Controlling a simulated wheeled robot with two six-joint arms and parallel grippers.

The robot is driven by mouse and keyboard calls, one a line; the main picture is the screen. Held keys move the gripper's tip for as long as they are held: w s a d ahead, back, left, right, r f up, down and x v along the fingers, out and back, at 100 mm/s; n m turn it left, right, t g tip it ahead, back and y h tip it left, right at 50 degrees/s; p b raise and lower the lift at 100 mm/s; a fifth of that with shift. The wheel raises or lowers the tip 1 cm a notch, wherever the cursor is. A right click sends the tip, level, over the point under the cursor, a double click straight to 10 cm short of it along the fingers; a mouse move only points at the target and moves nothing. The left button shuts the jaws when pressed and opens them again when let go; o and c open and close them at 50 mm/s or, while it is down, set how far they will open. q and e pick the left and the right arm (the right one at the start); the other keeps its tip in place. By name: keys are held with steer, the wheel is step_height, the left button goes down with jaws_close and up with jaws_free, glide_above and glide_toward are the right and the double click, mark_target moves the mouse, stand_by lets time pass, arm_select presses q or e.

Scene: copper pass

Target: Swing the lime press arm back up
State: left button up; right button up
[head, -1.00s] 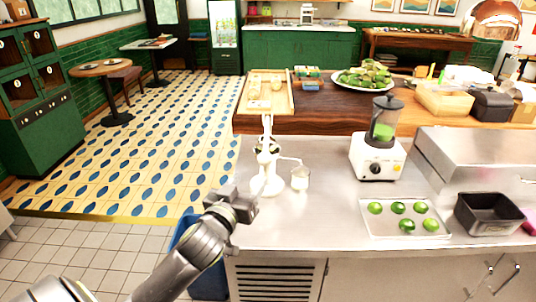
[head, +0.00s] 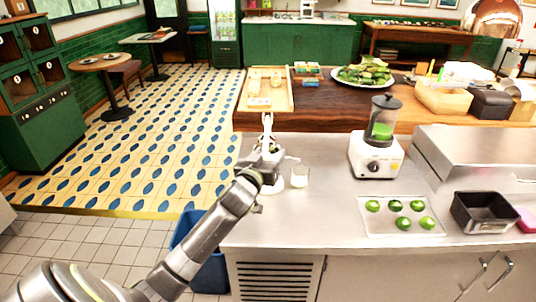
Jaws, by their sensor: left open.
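The white lime press (head: 267,122) stands on the steel counter near its left end. Its upper part rises above my left gripper; my gripper and wrist hide much of its middle and part of its base. My left gripper (head: 267,158) is open and is at the press, in front of its middle. I cannot tell whether the fingers touch the press arm. A small clear cup (head: 299,177) with pale contents stands just right of the press base. My right gripper is not in view.
A blender (head: 377,150) stands right of the press, with a tray (head: 375,229) of several lime pieces in front of it. A black pan (head: 487,213) is farther right. A wooden board (head: 246,96) lies behind the press. The counter between cup and blender is clear.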

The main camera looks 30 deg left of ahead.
arm_select(q)
steer(key=shift+a, duration=0.15)
steer(key=c, duration=1.2)
steer(key=shift+c, duration=0.2)
